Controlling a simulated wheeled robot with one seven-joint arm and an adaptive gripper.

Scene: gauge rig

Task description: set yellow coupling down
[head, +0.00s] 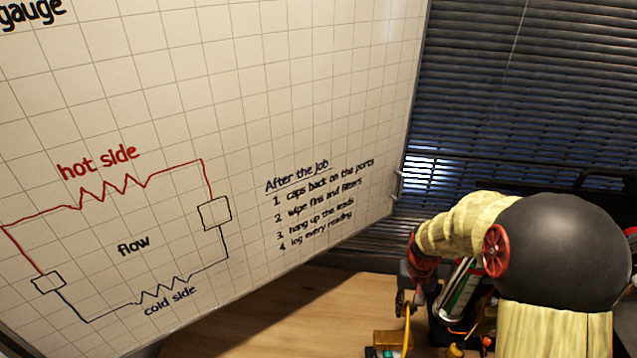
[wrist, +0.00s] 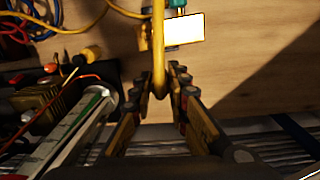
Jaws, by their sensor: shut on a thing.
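The yellow coupling (wrist: 159,62) shows in the wrist view as a smooth yellow length between the fingers of my gripper (wrist: 159,84). My gripper is shut on it, and its lower end is rounded near the fingertips. In the head view my gripper (head: 410,296) points down at the lower right, with a thin yellow piece (head: 407,326) below it. My own arm hides much of that area. I cannot tell whether the coupling touches the bench.
A brass block with a white label (wrist: 183,29) and a teal fitting (wrist: 177,4) lie beyond the fingertips. Left are a silver-green cylinder (wrist: 82,128), a yellow knob (wrist: 92,53) and coiled leads (wrist: 30,18). Bare wood (wrist: 260,45) lies right. A whiteboard (head: 330,90) stands behind.

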